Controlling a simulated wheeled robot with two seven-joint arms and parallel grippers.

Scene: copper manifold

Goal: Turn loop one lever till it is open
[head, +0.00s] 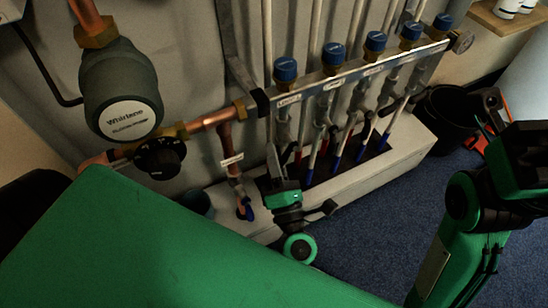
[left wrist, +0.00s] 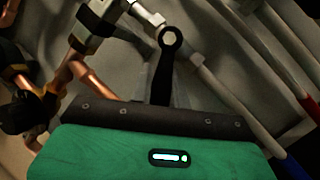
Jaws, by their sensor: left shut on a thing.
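The copper manifold's rail (head: 345,78) runs along the wall with several blue-capped valves. The leftmost valve, with its blue cap (head: 285,69), stands over a small label that I cannot read clearly. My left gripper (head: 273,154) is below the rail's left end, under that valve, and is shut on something.
A grey round mixing unit (head: 120,90) and a black knob (head: 159,158) are left of the rail on copper pipe. A white boxed ledge (head: 385,165) runs below the pipes. A black bucket (head: 440,112) stands at the right. The blue carpet (head: 365,235) is clear in front.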

